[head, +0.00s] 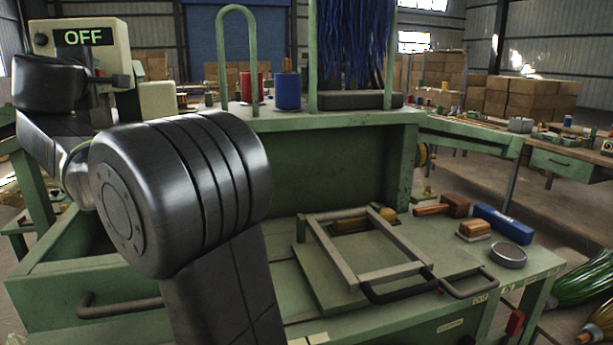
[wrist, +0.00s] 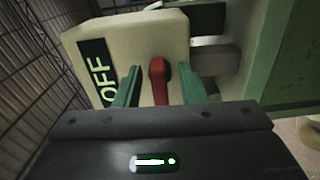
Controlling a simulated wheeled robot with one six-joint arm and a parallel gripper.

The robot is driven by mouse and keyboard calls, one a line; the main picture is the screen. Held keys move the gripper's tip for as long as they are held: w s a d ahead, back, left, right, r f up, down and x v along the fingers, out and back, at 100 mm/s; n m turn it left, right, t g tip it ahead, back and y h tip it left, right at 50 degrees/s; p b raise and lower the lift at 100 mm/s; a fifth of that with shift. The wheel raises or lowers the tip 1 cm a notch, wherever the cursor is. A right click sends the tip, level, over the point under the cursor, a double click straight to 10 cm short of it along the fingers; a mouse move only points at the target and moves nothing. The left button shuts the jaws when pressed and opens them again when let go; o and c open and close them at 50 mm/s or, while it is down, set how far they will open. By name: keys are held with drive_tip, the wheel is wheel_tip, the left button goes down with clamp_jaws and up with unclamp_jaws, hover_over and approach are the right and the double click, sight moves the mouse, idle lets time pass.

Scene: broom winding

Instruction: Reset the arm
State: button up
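A cream switch box (head: 112,36) with a black OFF sign (head: 84,37) stands at the upper left in the head view. The box also fills the upper middle of the wrist view (wrist: 133,38), tilted, with its OFF sign (wrist: 97,71). A red lever (wrist: 159,79) is on its face. My gripper (wrist: 160,74) is open, with its green fingers on either side of the lever and visible gaps between. In the head view my dark arm covers the left side, and I cannot make out the fingers or the lever there.
A green workbench (head: 310,165) holds a wooden frame (head: 345,262), a blue box (head: 503,223) and a round dish (head: 508,255). Blue bristles (head: 354,45) hang above, with red (head: 252,87) and blue (head: 287,91) spools nearby. Green bristles (head: 585,282) lie at the right.

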drive_tip(key=b+v, duration=0.2)
drive_tip(key=v, duration=1)
drive_tip(key=p+x, duration=0.2)
drive_tip(key=x, duration=1.2)
drive_tip(key=shift+r+p, duration=0.1)
drive_tip(key=shift+p, duration=0.25)
drive_tip(key=n+p, duration=0.2)
drive_tip(key=p, duration=0.1)
drive_tip(key=shift+s+d+r, duration=0.15)
drive_tip(key=shift+s+r, duration=0.2)
drive_tip(key=shift+r, duration=0.05)
drive_tip(key=n+p, duration=0.4)
drive_tip(key=shift+r, duration=0.1)
drive_tip(key=shift+n+p, duration=0.8)
drive_tip(key=shift+p, duration=0.05)
